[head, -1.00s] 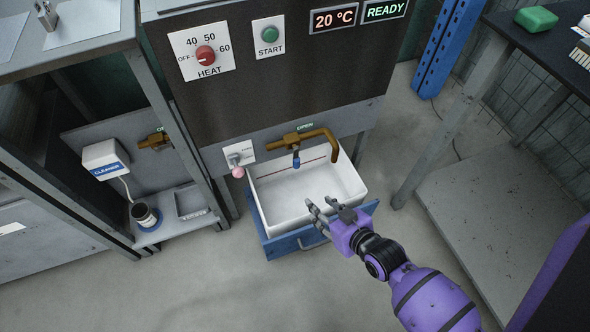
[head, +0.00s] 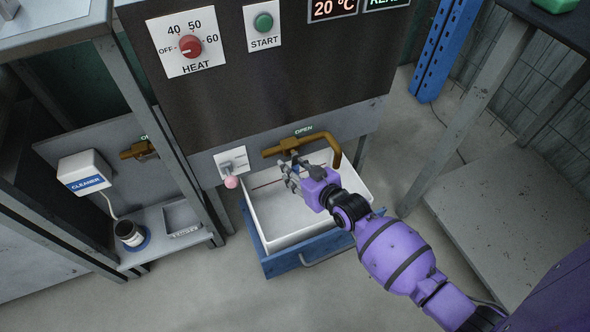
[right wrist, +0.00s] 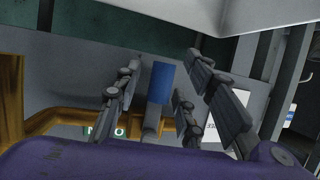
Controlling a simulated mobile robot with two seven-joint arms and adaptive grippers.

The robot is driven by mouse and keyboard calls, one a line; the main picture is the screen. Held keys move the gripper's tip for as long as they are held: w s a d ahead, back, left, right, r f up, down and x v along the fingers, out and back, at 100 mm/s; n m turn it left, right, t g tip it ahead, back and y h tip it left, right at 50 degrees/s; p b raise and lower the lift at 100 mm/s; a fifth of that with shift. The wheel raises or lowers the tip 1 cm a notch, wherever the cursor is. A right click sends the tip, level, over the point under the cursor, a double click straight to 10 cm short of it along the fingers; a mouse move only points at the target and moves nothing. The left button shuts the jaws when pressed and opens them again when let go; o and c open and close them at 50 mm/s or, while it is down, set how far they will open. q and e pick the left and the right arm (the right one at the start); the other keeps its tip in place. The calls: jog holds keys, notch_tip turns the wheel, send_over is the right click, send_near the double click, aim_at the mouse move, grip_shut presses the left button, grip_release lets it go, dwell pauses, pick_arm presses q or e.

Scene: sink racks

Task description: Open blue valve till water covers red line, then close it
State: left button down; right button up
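The blue valve handle (right wrist: 161,82) shows in the right wrist view, between the spread fingers of my right gripper (right wrist: 160,88), with gaps on both sides. In the head view my right gripper (head: 288,172) is in front of the brass tap (head: 300,146) and hides the handle. The white basin (head: 285,220) sits below the tap in a blue drawer frame (head: 300,252). Part of the red line (head: 266,184) shows on the basin's back inner wall. I see no water in the basin. My left gripper is out of view.
A pink-tipped lever (head: 231,181) is left of the tap. The heat knob (head: 190,47) and green start button (head: 264,22) are on the panel above. A grey table leg (head: 450,130) rises at right.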

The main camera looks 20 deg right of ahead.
grip_shut()
dwell(0.4)
jog(key=shift+d+r+n+p, duration=0.2)
jog(key=shift+n+p, duration=0.1)
jog(key=shift+p, duration=0.4)
jog(key=shift+d+r+n+h+p, duration=0.45)
jog(key=shift+d+n+h, duration=0.3)
jog(key=shift+n+h, duration=0.3)
jog(key=shift+d+r+n+h+p, duration=0.35)
jog(key=shift+d+n+h+p, duration=0.2)
jog(key=shift+d+n+h, duration=0.55)
jog(key=shift+d+r+n+h+p, duration=0.45)
jog(key=shift+n+h, duration=0.3)
jog(key=shift+n, duration=0.6)
jog(key=shift+w+t, duration=0.1)
jog(key=shift+t, duration=0.2)
